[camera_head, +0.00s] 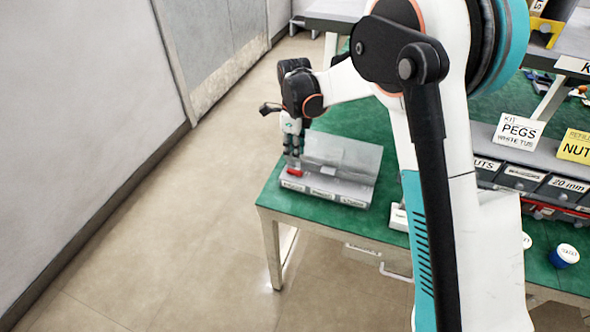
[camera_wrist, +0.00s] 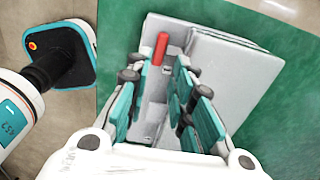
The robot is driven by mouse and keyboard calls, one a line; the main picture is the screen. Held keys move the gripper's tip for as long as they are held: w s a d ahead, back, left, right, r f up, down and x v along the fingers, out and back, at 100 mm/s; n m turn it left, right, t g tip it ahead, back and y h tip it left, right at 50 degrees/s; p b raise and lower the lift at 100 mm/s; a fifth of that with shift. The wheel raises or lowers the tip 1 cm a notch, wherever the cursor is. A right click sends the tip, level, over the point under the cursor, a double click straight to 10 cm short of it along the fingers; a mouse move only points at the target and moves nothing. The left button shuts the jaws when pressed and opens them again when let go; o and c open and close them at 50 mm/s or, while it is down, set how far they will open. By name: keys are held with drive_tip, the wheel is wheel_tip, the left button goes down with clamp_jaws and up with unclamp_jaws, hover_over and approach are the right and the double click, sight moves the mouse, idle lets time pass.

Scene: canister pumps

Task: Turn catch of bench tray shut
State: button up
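The bench tray (camera_head: 326,187) is a grey tray with a raised back panel and labelled front, at the near left corner of the green bench; it also shows in the wrist view (camera_wrist: 225,75). Its catch (camera_head: 295,172) is a small red bar at the tray's left end, and shows in the wrist view (camera_wrist: 161,46) as an upright red bar. My gripper (camera_head: 293,158) points down just above the catch. In the wrist view the fingers (camera_wrist: 163,78) are apart, with the catch's lower end at the gap between the tips. Whether they touch it is unclear.
The green bench top (camera_head: 384,138) is clear behind the tray. Right of my arm stand a PEGS card (camera_head: 518,131), a yellow NUTS card (camera_head: 575,146), labelled bins (camera_head: 523,173) and a blue tub (camera_head: 564,256). A white wall is at left, beyond open floor.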

sight(295, 170)
wheel_tip(295, 170, down, 8)
drive_tip(key=shift+f+b, duration=0.1)
drive_tip(key=shift+b, duration=0.95)
clamp_jaws()
